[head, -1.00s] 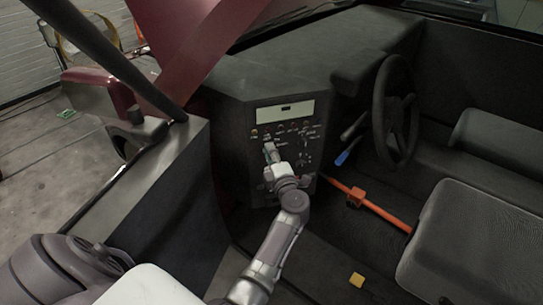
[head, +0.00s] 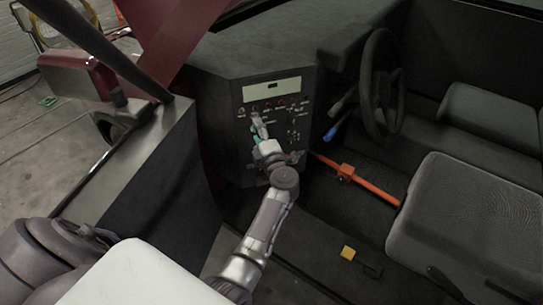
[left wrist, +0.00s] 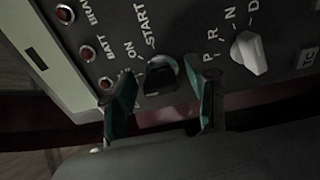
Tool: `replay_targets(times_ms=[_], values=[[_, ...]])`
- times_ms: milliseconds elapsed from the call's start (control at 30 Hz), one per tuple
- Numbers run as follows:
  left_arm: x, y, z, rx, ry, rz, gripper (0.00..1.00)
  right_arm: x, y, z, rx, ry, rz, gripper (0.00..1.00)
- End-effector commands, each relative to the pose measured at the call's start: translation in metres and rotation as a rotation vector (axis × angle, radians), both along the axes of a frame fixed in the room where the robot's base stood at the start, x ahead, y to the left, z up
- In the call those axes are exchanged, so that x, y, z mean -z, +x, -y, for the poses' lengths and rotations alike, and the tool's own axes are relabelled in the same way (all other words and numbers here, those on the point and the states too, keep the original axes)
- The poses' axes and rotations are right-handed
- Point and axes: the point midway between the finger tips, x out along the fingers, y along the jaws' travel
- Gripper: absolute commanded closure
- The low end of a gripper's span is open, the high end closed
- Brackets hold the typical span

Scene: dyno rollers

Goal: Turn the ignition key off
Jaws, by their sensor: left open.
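The ignition key (left wrist: 161,76) is a dark knob on the black control panel, beside the printed words ON and START in the left wrist view. My left gripper (left wrist: 164,104) is open, with one teal-edged finger on each side of the key. I cannot tell whether either finger touches it. In the head view my left gripper (head: 258,131) is at the left part of the control panel (head: 272,88) and hides the key.
A light-coloured gear selector (left wrist: 249,53) marked P, R, N, D is right of the key. Red indicator lights (left wrist: 65,14) line the left. The steering wheel (head: 381,87), an orange lever (head: 362,180) and seats (head: 462,225) stand to the right.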

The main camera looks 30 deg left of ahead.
Motion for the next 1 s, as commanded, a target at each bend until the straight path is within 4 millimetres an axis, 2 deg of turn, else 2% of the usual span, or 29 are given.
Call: replay_targets(times_ms=[133, 267, 633, 700, 1000], values=[[-0.001, 0.0, 0.0, 0.0, 0.024, -0.029, 0.42, -0.003, 0.0, -0.001, 0.0, 0.001, 0.001, 0.62], [-0.003, 0.0, 0.0, 0.002, 0.11, -0.13, 0.42, -0.012, 0.0, -0.001, 0.001, 0.001, 0.001, 0.62], [-0.001, 0.001, -0.001, -0.001, 0.515, -0.617, 0.42, -0.031, 0.001, -0.002, 0.001, 0.002, 0.001, 0.62], [0.004, -0.009, 0.014, 0.006, 0.51, -0.625, 0.42, -0.028, 0.001, -0.002, 0.001, 0.002, 0.001, 0.62], [0.004, -0.048, 0.06, 0.004, 0.506, -0.621, 0.42, -0.025, 0.001, -0.002, 0.001, 0.002, 0.001, 0.62]])
